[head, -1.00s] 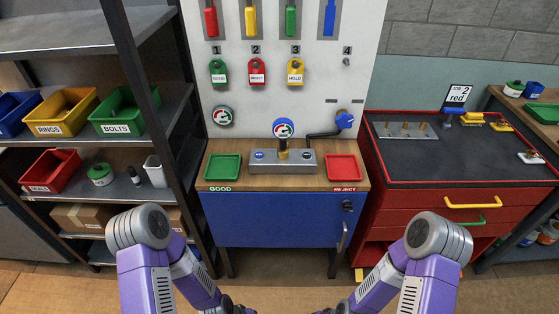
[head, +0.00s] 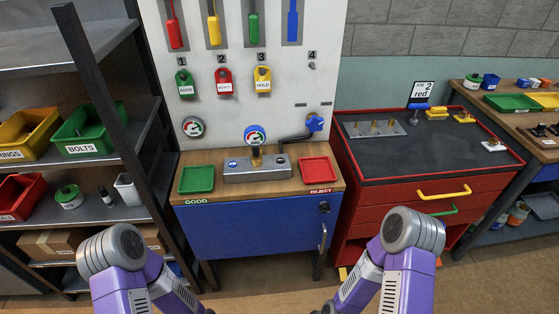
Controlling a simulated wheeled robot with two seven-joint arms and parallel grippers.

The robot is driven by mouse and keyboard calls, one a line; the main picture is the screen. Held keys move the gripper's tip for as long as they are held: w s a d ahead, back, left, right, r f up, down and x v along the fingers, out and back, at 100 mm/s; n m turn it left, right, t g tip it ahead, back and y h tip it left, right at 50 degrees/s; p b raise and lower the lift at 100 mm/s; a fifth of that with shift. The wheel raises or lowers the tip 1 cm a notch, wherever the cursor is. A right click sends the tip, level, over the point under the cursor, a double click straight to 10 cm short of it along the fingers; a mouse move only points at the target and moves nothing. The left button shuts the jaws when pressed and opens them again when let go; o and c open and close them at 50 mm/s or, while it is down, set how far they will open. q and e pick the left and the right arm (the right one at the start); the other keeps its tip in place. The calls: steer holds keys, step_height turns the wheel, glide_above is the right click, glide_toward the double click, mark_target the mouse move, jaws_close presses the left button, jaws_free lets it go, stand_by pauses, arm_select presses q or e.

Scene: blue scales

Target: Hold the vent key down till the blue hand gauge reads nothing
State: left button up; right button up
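A round gauge with a blue and red marked face (head: 256,135) stands on a brass stem above a grey metal block (head: 262,174) on the wooden bench top. The hand's reading is too small to make out. A second gauge (head: 193,127) hangs on the white panel to the left. My two purple arms come up from the bottom edge, well short of the bench; both grippers are below the picture.
A green tray (head: 197,179) and a red tray (head: 317,171) flank the block. A shelf (head: 105,145) with bins stands left, a red tool cabinet (head: 425,170) right. Floor shows before the bench.

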jaws_close()
stand_by(0.7)
stand_by(1.1)
